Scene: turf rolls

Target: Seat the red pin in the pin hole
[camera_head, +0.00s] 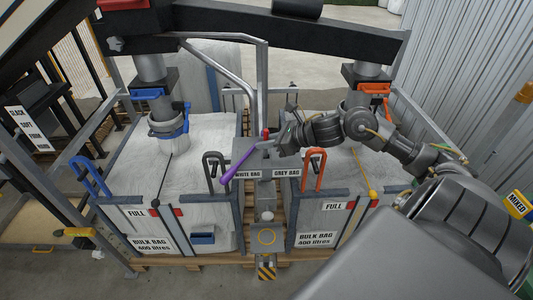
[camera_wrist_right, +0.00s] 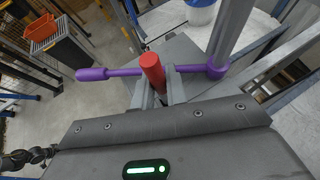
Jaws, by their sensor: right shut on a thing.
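The red pin (camera_wrist_right: 152,70) is a short red cylinder, upright between the fingers of my right gripper (camera_wrist_right: 160,92), which is shut on it. In the head view only a small red tip (camera_head: 265,131) shows beside my right gripper (camera_head: 275,138), at the middle post. A purple lever (camera_head: 236,166) slants down to the left there. In the right wrist view the purple lever (camera_wrist_right: 110,73) runs behind the pin to a collar on a grey post (camera_wrist_right: 231,35). The pin hole is not visible, and I cannot tell how deep the pin sits. My left gripper is not in view.
Two full white bulk bags, left (camera_head: 200,165) and right (camera_head: 345,175), stand either side of the middle post. Orange (camera_head: 314,165) and grey (camera_head: 215,165) hooped handles flank the sign plates (camera_head: 248,175). A dark beam (camera_head: 290,30) crosses above.

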